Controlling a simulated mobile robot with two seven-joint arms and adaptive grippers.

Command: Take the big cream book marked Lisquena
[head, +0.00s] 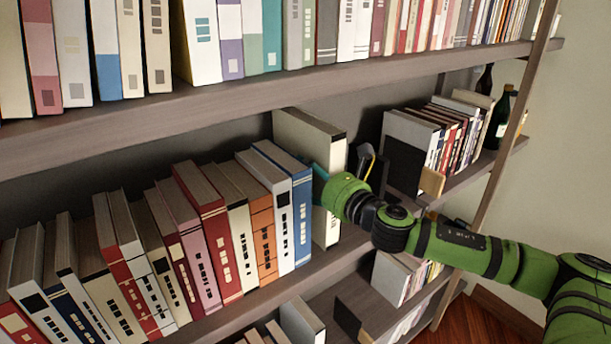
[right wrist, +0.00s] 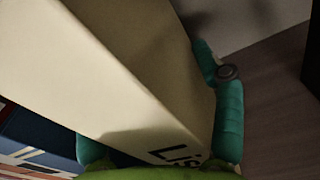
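The big cream book (head: 307,134) stands upright on the middle shelf, at the right end of the book row. Its dark lettering, starting "Lis", shows in the right wrist view on the cream book (right wrist: 150,80). My right gripper (head: 322,182) is at its spine. In the right wrist view the teal fingers of my right gripper (right wrist: 160,140) lie on either side of the book. The right finger lies close along its side; the left finger is partly hidden, so I cannot tell whether both press on it. My left gripper is out of view.
The upper shelf (head: 250,92) runs above. Bottles (head: 499,118) stand at the far right.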

